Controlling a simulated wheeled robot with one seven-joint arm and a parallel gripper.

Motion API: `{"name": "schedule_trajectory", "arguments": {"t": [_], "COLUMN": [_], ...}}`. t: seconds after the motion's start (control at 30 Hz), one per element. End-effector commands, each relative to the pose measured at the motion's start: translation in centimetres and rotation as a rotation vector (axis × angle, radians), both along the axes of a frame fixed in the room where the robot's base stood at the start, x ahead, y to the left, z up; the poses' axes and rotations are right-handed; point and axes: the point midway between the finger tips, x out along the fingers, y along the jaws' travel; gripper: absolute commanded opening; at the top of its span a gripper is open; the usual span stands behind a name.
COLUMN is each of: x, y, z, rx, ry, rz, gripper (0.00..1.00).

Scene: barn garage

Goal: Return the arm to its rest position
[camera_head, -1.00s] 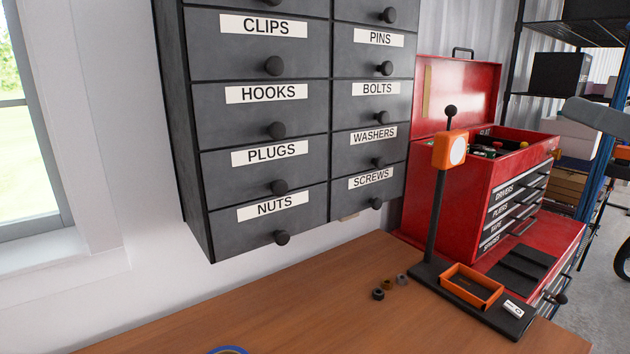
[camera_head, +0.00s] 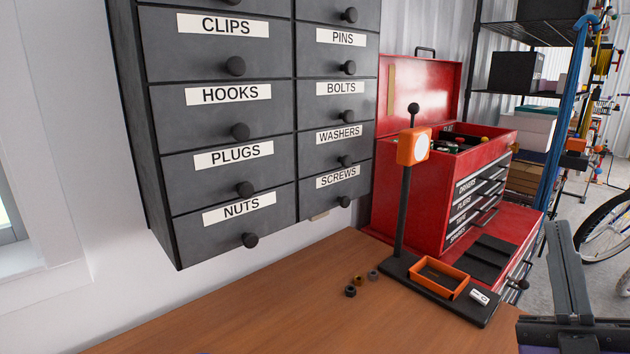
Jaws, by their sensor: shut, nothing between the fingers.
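My gripper (camera_head: 560,228) shows at the lower right corner, in front of the floor beyond the bench's right end. Its grey fingers point up and lie together, shut with nothing held. The dark body below them is cut off by the picture's edge. The gripper is apart from the bench and the things on it. The rest of my arm is out of view.
Dark labelled drawers (camera_head: 230,155) hang above. A bicycle wheel (camera_head: 605,230) stands at right.

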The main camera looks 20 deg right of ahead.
Motion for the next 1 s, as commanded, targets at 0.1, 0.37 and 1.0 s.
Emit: {"name": "schedule_trajectory", "arguments": {"t": [0.1,0.37,1.0], "x": [0.0,-1.7,-16.6], "y": [1.1,5.1,16.4], "z": [-5.0,-15.8,-32.6], "rx": [0.206,0.59,0.995], "ry": [0.089,0.323,1.021], "rz": [0.102,0.28,0.485], "gripper": [0.0,0.0,0.0]}}
